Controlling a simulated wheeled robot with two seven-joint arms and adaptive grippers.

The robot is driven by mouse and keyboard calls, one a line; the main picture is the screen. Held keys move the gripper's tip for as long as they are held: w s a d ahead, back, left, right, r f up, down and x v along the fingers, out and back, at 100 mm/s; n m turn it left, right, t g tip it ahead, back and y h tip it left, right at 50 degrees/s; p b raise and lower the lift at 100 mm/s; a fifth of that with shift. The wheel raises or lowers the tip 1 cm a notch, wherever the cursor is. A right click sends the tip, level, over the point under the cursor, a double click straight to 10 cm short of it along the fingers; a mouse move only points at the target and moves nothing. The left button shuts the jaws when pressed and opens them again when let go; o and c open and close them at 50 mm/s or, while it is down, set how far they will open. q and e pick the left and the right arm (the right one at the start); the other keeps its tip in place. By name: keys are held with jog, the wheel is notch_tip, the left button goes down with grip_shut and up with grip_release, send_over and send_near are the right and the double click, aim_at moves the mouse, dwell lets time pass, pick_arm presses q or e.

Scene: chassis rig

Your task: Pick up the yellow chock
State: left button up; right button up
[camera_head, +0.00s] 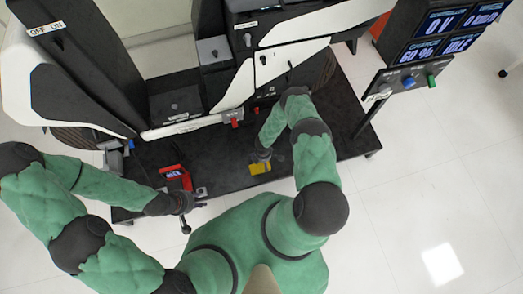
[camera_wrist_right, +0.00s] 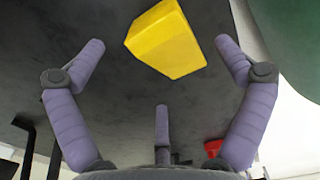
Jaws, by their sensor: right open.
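The yellow chock (camera_head: 260,168) lies on the dark bench top in the head view, beside my right gripper (camera_head: 267,156). In the right wrist view the chock (camera_wrist_right: 166,40) is a solid yellow block with slanted faces. It shows between and beyond the spread purple fingers of my right gripper (camera_wrist_right: 160,46), with a gap on both sides. That gripper is open and holds nothing. My left gripper (camera_head: 193,206) is over the front left edge of the bench, well away from the chock. Its fingers are small and dark, so I cannot tell their opening.
A red device with a small screen (camera_head: 176,177) stands on the bench near my left gripper. The black-and-white machine (camera_head: 265,68) rises behind the bench. A button panel (camera_head: 408,82) and displays stand at right. Bare dark surface (camera_head: 225,165) lies left of the chock.

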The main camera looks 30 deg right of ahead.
aim_at(260, 167)
jog(key=shift+w+a+f+b, duration=0.1)
jog(key=shift+a+f+b, duration=0.05)
jog(key=shift+f+b, duration=0.6)
jog(key=shift+w+a+f+b, duration=0.1)
jog(key=shift+f+b, duration=0.4)
jog(key=shift+f, duration=0.45)
jog(key=shift+w+a+f+b, duration=0.1)
jog(key=shift+a+f+b, duration=0.05)
jog(key=shift+f+b, duration=0.6)
jog(key=shift+f, duration=0.1)
jog(key=shift+c, duration=0.3)
jog(key=c, duration=1.3)
